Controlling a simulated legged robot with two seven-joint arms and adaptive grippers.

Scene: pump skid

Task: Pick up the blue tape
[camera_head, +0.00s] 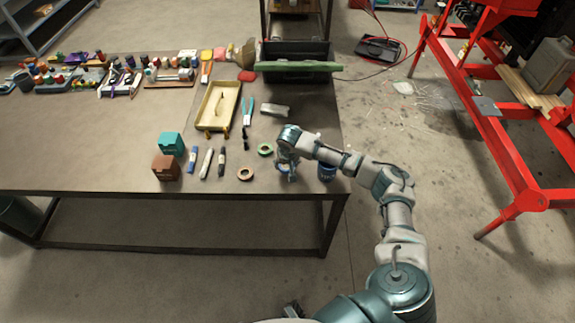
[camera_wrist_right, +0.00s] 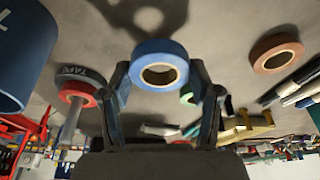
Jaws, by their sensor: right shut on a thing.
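The blue tape (camera_wrist_right: 160,64) is a blue roll with a pale core. In the right wrist view it sits between the two fingertips of my right gripper (camera_wrist_right: 160,85), which touch it on both sides. In the head view my right gripper (camera_head: 287,168) is over the near right part of the table and covers most of the blue tape (camera_head: 282,168). I cannot tell whether the roll is clear of the table. My left gripper is not in view.
A blue can (camera_head: 327,172) stands close to the right of my gripper. A green tape (camera_head: 265,150) and a brown tape (camera_head: 245,174) lie to its left, with markers (camera_head: 206,163) beyond. The table's near edge is close.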

